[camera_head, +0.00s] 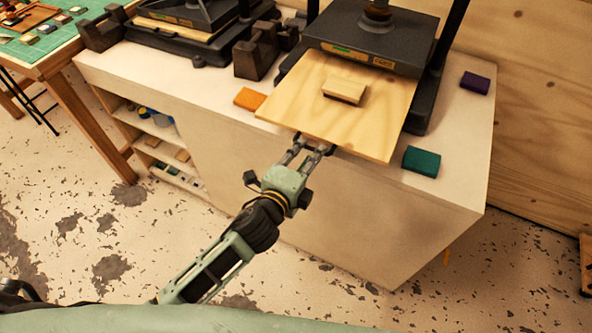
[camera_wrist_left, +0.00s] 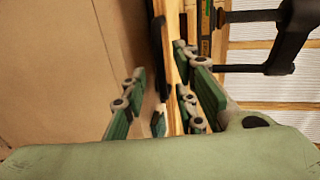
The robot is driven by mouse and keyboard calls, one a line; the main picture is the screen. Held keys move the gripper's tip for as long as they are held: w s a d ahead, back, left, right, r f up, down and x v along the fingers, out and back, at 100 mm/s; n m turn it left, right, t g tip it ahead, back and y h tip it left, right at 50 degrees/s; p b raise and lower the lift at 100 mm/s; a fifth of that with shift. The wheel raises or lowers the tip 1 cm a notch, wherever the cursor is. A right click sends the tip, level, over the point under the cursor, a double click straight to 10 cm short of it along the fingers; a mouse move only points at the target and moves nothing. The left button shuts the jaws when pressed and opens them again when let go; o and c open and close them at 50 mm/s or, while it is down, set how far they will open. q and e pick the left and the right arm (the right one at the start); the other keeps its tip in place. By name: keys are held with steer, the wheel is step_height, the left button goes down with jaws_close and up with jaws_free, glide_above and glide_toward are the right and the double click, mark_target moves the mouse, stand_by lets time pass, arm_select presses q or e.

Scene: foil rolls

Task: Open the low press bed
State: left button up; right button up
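A pale wooden press bed (camera_head: 372,122) sticks out toward me from under the dark platen (camera_head: 370,42) of the right press. A small tan block (camera_head: 345,91) lies on it. My left gripper (camera_head: 314,147) is at the bed's front left edge, by a dark handle bar there. In the left wrist view, its green fingers (camera_wrist_left: 163,105) are spread, with a gap between them. A dark upright bar (camera_wrist_left: 160,55), which looks like the handle, and the bed's wooden edge (camera_wrist_left: 182,70) lie beyond that gap. Contact with the handle cannot be told. My right gripper is not in view.
The presses stand on a white cabinet (camera_head: 320,215) with open shelves at left. A second press (camera_head: 185,22) is at back left. Orange (camera_head: 249,99), teal (camera_head: 421,161) and purple (camera_head: 475,82) blocks lie on the cabinet top. The floor in front is open.

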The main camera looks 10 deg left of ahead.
arm_select(q)
steer(key=v, duration=1)
steer(key=s+a+f+n+g+y+b, duration=0.1)
steer(key=s+a+f+n+g, duration=0.15)
steer(key=f, duration=0.95)
steer(key=s+a+f+n+g+y+b, duration=0.1)
steer(key=s+a+f+n+g, duration=0.2)
steer(key=f, duration=0.9)
steer(key=s+a+f+n+g+y, duration=0.1)
steer(key=s+a+f+n+y, duration=0.25)
steer(key=f, duration=0.95)
steer(key=s+a+f+n+g, duration=0.2)
steer(key=s+f, duration=0.4)
steer(key=s, duration=0.3)
steer(key=s+a+f+n+g+b, duration=0.1)
steer(key=s+a+f+n+g, duration=0.1)
steer(key=s+f, duration=0.4)
steer(key=s+a+f+n+g+b, duration=0.1)
steer(key=s+f+n, duration=0.5)
steer(key=s, duration=0.7)
steer(key=shift+s+a+f+g+h, duration=0.25)
steer(key=shift+a+f+g+h, duration=0.1)
steer(key=shift+a+g, duration=0.7)
